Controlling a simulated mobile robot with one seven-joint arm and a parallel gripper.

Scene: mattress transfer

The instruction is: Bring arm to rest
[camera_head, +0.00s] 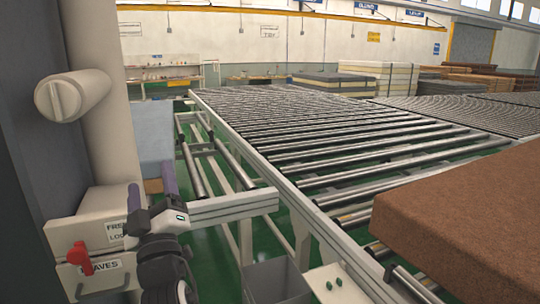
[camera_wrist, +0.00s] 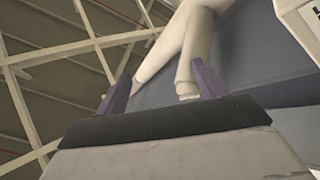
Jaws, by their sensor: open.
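My gripper (camera_head: 151,184) is at the lower left in the head view, with its purple fingers pointing up. It stands in front of the white labelled boxes and to the left of the roller conveyor (camera_head: 300,150). In the wrist view my gripper (camera_wrist: 160,80) shows two purple fingers spread apart with nothing held between them. Beyond the fingers are a cream pipe (camera_wrist: 175,45), a grey surface and the ceiling beams. I cannot tell how far the fingers are from the pipe.
A white box with a red knob (camera_head: 79,256) and a cream pipe (camera_head: 100,120) stand close at left. A brown mattress (camera_head: 470,215) lies at right on the rollers. Stacked mattresses stand behind.

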